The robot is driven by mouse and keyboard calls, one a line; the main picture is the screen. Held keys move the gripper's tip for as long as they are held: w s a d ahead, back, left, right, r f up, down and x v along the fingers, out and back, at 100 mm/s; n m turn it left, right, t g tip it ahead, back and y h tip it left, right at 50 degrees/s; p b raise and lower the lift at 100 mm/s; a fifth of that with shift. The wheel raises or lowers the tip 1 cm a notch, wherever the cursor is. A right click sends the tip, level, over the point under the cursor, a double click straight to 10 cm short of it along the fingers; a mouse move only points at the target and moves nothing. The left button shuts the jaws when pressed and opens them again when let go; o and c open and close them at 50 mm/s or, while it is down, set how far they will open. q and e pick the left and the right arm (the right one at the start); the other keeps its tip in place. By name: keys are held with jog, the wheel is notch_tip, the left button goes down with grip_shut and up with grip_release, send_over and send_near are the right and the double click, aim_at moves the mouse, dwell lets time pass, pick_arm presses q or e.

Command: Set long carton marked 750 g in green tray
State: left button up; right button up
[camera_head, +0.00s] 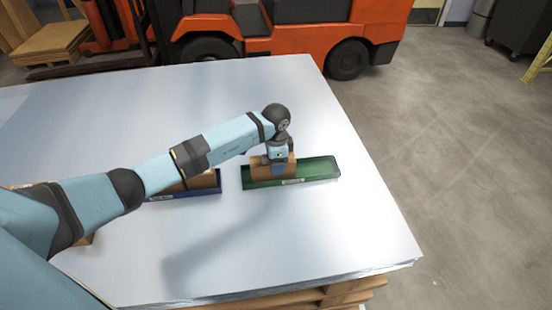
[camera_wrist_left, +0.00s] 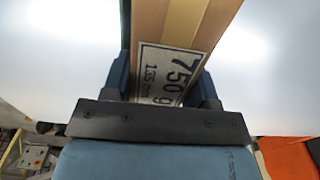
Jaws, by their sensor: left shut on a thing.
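The brown carton (camera_head: 262,171) is at the left part of the green tray (camera_head: 318,169) in the head view. Its label, reading 750 g, shows in the left wrist view (camera_wrist_left: 168,72). My left gripper (camera_head: 278,160) is shut on the carton from above, with one finger on each side of it in the left wrist view (camera_wrist_left: 160,82). The carton's lower part is behind the tray's front wall, and I cannot tell whether it touches the tray floor. My right gripper is not in view.
A blue tray (camera_head: 190,194) with a brown carton (camera_head: 205,181) in it stands to the left, partly hidden by my left arm. The grey sheet tabletop (camera_head: 340,225) is clear at the front and right. An orange forklift (camera_head: 290,28) stands behind.

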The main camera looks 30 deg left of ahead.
pick_arm(q)
jog(key=o, duration=1.3)
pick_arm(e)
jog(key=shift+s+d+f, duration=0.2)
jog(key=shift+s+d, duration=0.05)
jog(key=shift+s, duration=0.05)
pick_arm(q)
jog(key=shift+r, duration=0.1)
notch_tip(320, 180, up, 14)
jog(key=shift+f+p, duration=0.15)
jog(key=shift+p, duration=0.3)
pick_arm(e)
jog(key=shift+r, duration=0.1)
pick_arm(q)
jog(key=shift+s, duration=0.1)
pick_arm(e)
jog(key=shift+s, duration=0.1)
